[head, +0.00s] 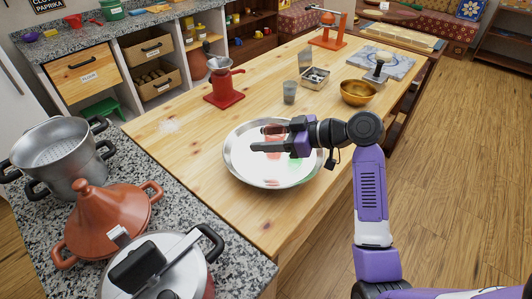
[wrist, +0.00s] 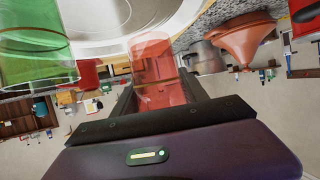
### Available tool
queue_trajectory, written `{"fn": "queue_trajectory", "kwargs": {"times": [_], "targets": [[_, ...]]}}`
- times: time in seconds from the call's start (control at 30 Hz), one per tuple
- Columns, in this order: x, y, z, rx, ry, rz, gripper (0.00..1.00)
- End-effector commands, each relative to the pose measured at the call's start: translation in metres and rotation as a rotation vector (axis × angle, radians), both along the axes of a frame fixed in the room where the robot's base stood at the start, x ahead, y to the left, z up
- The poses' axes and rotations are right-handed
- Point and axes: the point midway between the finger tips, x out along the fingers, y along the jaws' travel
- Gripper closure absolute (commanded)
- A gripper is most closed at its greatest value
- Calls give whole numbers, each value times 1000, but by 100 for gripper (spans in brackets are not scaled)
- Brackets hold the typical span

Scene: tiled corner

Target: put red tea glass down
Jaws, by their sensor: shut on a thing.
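The red tea glass (wrist: 152,62) is clear and red-tinted, and it sits between the fingers of my gripper in the wrist view. My gripper (head: 262,138) is shut on it, over the round silver tray (head: 238,171) in the head view. In the head view the fingers partly hide the glass. I cannot tell whether its base touches the tray. A green tea glass (wrist: 35,48) is close beside it in the wrist view. In the head view the green glass (head: 295,161) shows on the tray, partly behind my gripper.
On the wooden table (head: 180,175) stand a red coffee grinder (head: 224,88), a grey cup (head: 289,93), a small metal tin (head: 314,78) and a brass bowl (head: 358,93). A granite counter with a tagine (head: 105,215) and pots is at the left. Bare wood lies left of the tray.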

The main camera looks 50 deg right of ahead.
Motion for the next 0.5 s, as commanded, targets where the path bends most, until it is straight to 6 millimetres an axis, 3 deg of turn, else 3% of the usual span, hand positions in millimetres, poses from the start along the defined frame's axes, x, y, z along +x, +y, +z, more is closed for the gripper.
{"fn": "queue_trajectory", "kwargs": {"times": [0.5], "targets": [[0,0,-55,0,0,0,93]]}}
